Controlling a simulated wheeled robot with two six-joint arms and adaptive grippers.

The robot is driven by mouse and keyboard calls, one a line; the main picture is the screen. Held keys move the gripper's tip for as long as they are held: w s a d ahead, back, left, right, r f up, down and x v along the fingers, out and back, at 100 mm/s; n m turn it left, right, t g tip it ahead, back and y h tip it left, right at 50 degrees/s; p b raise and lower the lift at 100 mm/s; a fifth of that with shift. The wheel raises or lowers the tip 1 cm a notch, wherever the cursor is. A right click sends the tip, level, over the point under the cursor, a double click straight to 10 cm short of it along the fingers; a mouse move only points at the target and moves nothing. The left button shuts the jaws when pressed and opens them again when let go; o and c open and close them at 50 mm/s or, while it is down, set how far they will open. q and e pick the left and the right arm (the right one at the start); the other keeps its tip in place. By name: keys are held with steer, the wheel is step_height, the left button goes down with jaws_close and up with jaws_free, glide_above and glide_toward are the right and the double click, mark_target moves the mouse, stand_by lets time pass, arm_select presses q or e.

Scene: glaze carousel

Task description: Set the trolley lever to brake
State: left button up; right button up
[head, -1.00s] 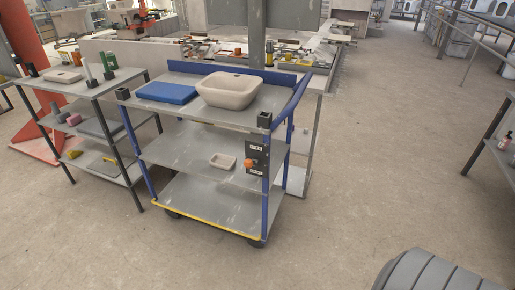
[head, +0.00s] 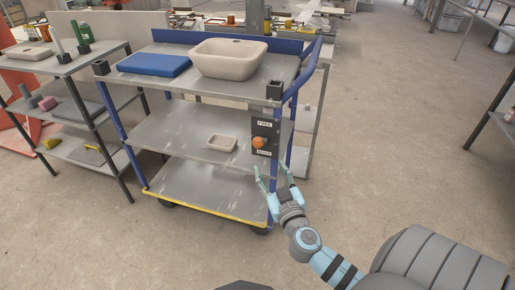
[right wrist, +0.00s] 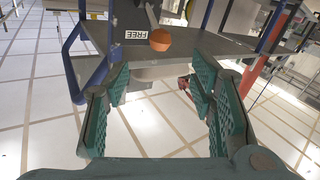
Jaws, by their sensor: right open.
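The trolley (head: 205,180) has a blue frame and grey shelves. On its right front post is a dark lever panel (head: 265,135), with a FREE label at its top and a second label at its bottom. The lever's orange knob (head: 259,142) appears between the labels; in the right wrist view the knob (right wrist: 160,41) shows beside the upside-down FREE label (right wrist: 137,32). My right gripper (head: 272,172) is open and empty, just below the panel and apart from the knob. Its teal finger pads (right wrist: 155,100) stand wide apart. My left gripper is out of view.
A beige basin (head: 228,62) and a blue slab (head: 153,65) sit on the trolley's top shelf. A small beige dish (head: 221,143) is on the middle shelf. A grey shelf rack (head: 75,67) stands at left. The floor right of the trolley is clear.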

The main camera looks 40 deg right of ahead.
mark_target(260, 146)
steer(key=x, duration=1.3)
steer(key=shift+w, duration=0.15)
jaws_close()
